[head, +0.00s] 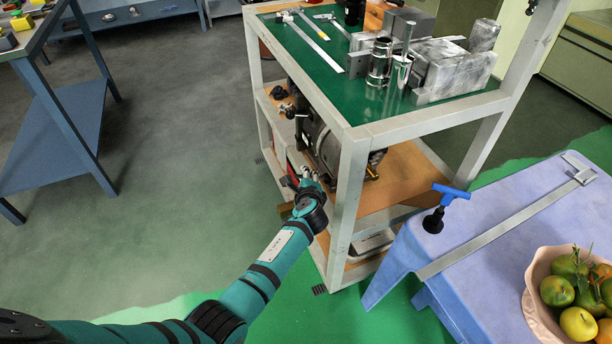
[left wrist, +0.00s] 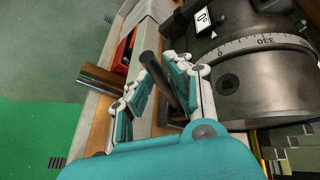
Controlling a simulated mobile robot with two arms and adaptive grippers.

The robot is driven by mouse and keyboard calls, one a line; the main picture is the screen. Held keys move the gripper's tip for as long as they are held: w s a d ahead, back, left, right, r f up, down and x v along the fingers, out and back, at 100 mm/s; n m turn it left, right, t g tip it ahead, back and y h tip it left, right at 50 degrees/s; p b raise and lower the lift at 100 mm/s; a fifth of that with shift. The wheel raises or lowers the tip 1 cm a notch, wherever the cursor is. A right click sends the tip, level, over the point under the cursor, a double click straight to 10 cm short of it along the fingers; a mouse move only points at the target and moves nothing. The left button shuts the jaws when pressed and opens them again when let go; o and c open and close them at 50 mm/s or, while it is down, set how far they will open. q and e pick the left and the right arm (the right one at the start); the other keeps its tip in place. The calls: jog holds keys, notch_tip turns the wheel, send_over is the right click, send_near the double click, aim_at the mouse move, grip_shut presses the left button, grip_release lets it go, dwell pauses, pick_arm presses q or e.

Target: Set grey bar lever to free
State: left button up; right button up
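The grey bar lever (left wrist: 171,82) is a dark, straight bar in the left wrist view, at the left side of a dark round machine body (left wrist: 255,82). My left gripper (left wrist: 158,62) has one finger on each side of the bar. I cannot tell whether both fingers touch it. In the head view the left gripper (head: 308,180) reaches into the cart's side, and the lever is hard to make out there. A label with a lock-like symbol (left wrist: 204,20) sits above a white graduated ring (left wrist: 262,43). My right gripper is not in view.
The cart frame (head: 345,205) stands close beside my left gripper, with machined blocks (head: 455,68) and measuring tools on its green top. A blue table (head: 405,250) with a fruit bowl (head: 537,310) stands at the right. The floor left of the cart is clear.

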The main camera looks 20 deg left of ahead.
pick_arm(q)
jog(key=shift+o, duration=0.2)
jog(key=shift+r, duration=0.15)
jog(key=v, duration=1.2)
